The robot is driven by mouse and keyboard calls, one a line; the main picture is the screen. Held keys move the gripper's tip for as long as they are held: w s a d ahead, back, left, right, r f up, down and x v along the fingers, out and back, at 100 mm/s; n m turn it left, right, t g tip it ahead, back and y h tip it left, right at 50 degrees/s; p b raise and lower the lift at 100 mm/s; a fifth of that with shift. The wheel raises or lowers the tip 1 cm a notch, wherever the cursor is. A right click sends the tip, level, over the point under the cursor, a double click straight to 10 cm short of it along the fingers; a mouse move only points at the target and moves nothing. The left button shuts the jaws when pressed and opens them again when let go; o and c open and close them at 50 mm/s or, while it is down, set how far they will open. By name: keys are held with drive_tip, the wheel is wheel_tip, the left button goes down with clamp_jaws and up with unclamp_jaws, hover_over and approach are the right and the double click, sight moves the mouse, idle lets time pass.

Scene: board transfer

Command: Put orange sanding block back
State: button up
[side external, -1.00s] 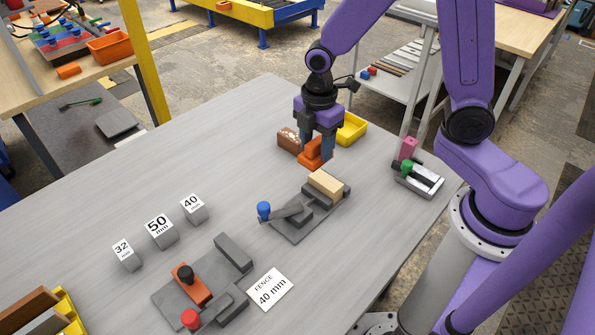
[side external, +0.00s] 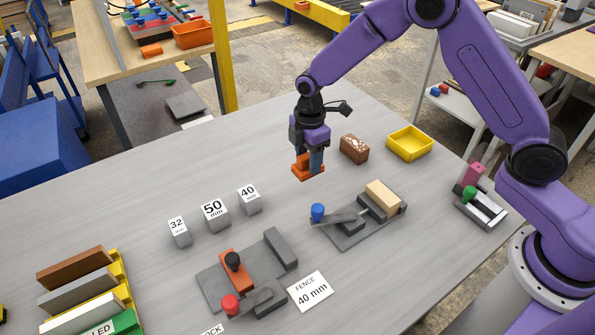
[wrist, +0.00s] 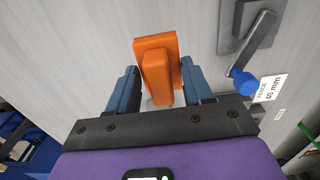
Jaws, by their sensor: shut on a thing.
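My gripper (side external: 308,166) is shut on the orange sanding block (side external: 303,173), over the open grey table left of the brown speckled block (side external: 354,149). In the wrist view the sanding block (wrist: 157,70) shows a wide base and a raised grip, with the blue fingers (wrist: 160,90) on either side. Whether its underside touches the table is not clear. The yellow tray (side external: 410,157) stands right of the brown block and looks empty.
A clamp fixture with a tan wood block (side external: 382,197) lies front right of my gripper. A second fixture (side external: 212,290), cubes marked 32, 50 and 40 (side external: 249,199), and a yellow rack of boards (side external: 122,270) are nearer. Table behind left is clear.

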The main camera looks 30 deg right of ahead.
drive_tip(key=w+f, duration=0.1)
drive_tip(key=w+a+f, duration=0.1)
drive_tip(key=f, duration=0.1)
drive_tip(key=shift+w+f, duration=0.3)
drive_tip(key=shift+w, duration=0.1)
drive_tip(key=shift+w+a+f, duration=0.1)
drive_tip(key=shift+w+f, duration=0.05)
drive_tip(key=shift+f, duration=1.55)
drive_tip(key=shift+f, duration=0.1)
drive_tip(key=o, duration=1)
wheel_tip(320, 180, up, 12)
